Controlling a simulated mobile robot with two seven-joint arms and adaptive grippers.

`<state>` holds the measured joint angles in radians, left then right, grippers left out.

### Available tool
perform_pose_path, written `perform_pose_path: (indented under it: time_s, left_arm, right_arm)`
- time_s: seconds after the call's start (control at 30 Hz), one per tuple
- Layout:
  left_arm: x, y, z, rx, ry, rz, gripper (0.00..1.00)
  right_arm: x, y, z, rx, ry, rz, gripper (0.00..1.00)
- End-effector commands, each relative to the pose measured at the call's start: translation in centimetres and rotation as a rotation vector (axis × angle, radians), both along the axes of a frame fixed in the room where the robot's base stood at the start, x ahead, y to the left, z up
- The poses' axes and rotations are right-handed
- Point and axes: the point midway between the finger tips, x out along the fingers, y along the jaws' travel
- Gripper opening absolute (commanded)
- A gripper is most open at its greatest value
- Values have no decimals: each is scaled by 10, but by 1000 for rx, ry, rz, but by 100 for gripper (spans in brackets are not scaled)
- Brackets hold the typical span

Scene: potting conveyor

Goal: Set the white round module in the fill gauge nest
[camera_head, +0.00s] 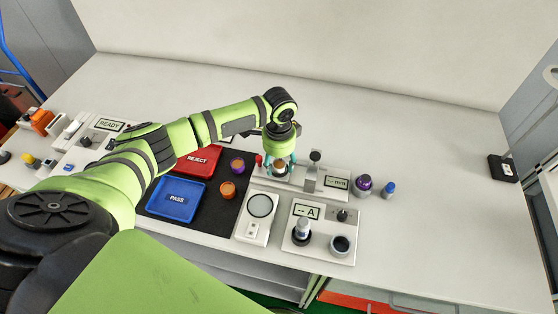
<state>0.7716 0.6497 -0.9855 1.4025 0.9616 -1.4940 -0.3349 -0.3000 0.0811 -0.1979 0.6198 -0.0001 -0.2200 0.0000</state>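My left gripper (280,166) reaches over the left end of a long white fixture with a small display (337,182), which looks like the fill gauge. Its teal fingertips point down on both sides of a small round piece (280,169) with a brownish top and a pale rim. The piece sits low at the fixture's left end, where the nest seems to be. The fingers partly hide it, so I cannot tell whether they touch it or whether it is fully seated. My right gripper is not in view.
A black mat holds a red REJECT tray (197,161), a blue PASS tray (176,199), and purple (237,165) and orange (227,190) pieces. Panel A (317,242) and a round-dial device (260,206) stand in front. Purple (363,185) and blue (389,189) pieces stand right; beyond is free table.

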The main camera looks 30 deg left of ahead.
Motion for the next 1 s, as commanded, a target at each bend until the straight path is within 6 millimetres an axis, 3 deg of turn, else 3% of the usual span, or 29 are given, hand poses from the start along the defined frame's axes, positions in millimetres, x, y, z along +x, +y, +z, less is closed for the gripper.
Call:
perform_pose_path:
  time_s: [0.27,0.43,0.8,1.0]
  left_arm:
    - [0,0,1,1,1,0,60]
    - [1,1,12,0,-2,0,60]
    - [1,0,87,-1,-4,-1,60]
    - [0,0,115,-1,-2,1,60]
  right_arm:
    - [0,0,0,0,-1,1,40]
    - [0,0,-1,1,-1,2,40]
    - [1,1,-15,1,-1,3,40]
    - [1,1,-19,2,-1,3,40]
